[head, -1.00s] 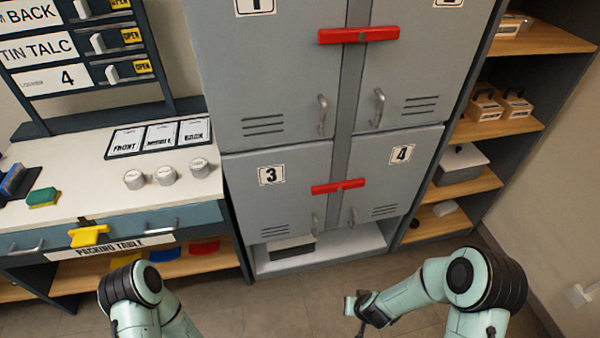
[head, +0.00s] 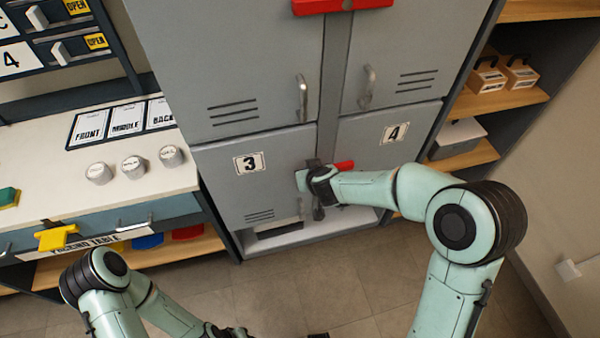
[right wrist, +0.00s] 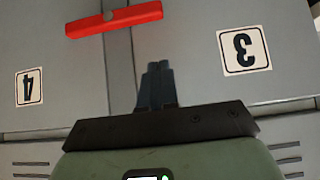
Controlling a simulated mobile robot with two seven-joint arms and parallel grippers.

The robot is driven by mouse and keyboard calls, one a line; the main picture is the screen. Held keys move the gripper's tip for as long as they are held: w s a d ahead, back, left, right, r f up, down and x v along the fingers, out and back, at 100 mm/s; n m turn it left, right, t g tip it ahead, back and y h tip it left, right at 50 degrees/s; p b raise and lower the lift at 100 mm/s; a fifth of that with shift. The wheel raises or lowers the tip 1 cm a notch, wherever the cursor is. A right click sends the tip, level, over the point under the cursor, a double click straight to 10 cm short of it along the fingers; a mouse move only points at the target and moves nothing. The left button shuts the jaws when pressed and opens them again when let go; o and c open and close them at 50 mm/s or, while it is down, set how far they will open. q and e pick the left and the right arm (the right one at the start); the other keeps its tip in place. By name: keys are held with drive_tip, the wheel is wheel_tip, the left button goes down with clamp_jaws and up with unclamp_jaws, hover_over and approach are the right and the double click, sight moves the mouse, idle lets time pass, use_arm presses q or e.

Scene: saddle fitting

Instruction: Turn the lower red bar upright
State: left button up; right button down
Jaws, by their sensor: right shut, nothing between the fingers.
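The lower red bar (head: 345,166) lies level across the post between doors 3 and 4; in the head view only its right end shows past my right gripper and wrist. In the right wrist view, which is upside down, the bar (right wrist: 113,18) runs across the top with a round pivot near its middle. My right gripper (head: 314,163) is in front of the lockers by the bar. Its fingers (right wrist: 157,68) are together and empty, apart from the bar in the picture. My left gripper (head: 228,332) is low at the bottom edge, its fingers unclear.
The upper red bar (head: 340,5) lies level above. Door handles (head: 302,98) stick out from the locker doors. The packing table (head: 120,195) stands at left with several white round pieces. Wooden shelves (head: 500,96) are at right. The floor in front is clear.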

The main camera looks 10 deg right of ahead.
use_arm(q)
drive_tip(key=f+b, duration=0.1)
drive_tip(key=s+f+b, duration=0.1)
drive_tip(key=f+b, duration=0.1)
drive_tip(key=s+f+b, duration=0.1)
drive_tip(key=shift+f, duration=0.4)
use_arm(e)
drive_tip(key=s+f+x, duration=0.2)
drive_tip(key=x, duration=1.1)
drive_tip(key=shift+d, duration=0.1)
use_arm(q)
drive_tip(key=shift+r, duration=0.15)
drive_tip(key=shift+w+a+r+p, duration=0.15)
drive_tip(key=shift+w+r+p, duration=0.05)
drive_tip(key=shift+r+p, duration=0.1)
use_arm(e)
drive_tip(key=shift+f+h, duration=0.25)
drive_tip(key=shift+h, duration=0.15)
